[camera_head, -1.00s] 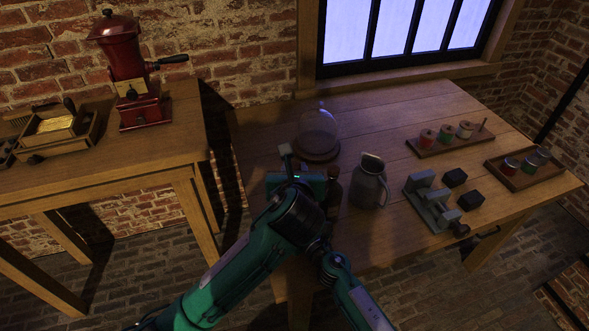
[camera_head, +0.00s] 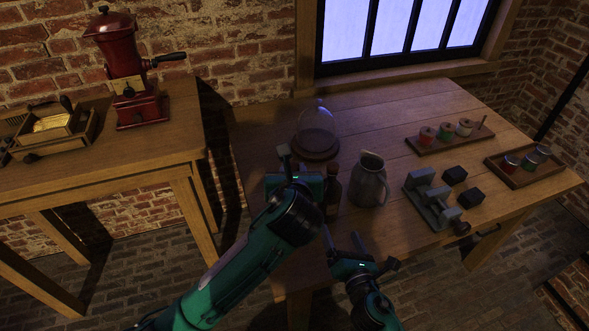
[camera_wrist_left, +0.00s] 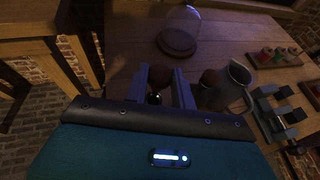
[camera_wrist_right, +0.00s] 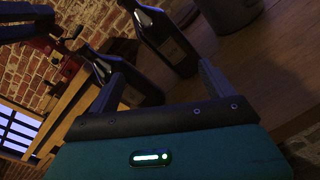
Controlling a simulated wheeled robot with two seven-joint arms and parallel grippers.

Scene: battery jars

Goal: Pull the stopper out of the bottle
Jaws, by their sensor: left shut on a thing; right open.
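My left gripper (camera_head: 300,172) is at the left of the table. In its wrist view its fingers (camera_wrist_left: 160,84) are shut around a small dark round top, which I take to be the stopper (camera_wrist_left: 154,97) of a dark bottle; the exact grip is partly hidden. That bottle (camera_wrist_right: 140,88) shows in the right wrist view, its neck towards my left gripper. A second dark bottle (camera_head: 332,192) with a brown top stands beside it; its label shows in the right wrist view (camera_wrist_right: 168,40). My right gripper (camera_head: 343,240) is open and empty, in front of the bottles.
A grey jug (camera_head: 369,182) stands right of the bottles. A glass dome (camera_head: 318,128) is behind them. A grey metal fixture (camera_head: 428,205) with dark blocks, and trays of spools (camera_head: 450,140) and jars (camera_head: 525,170), fill the right side. A red grinder (camera_head: 125,65) stands on the left table.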

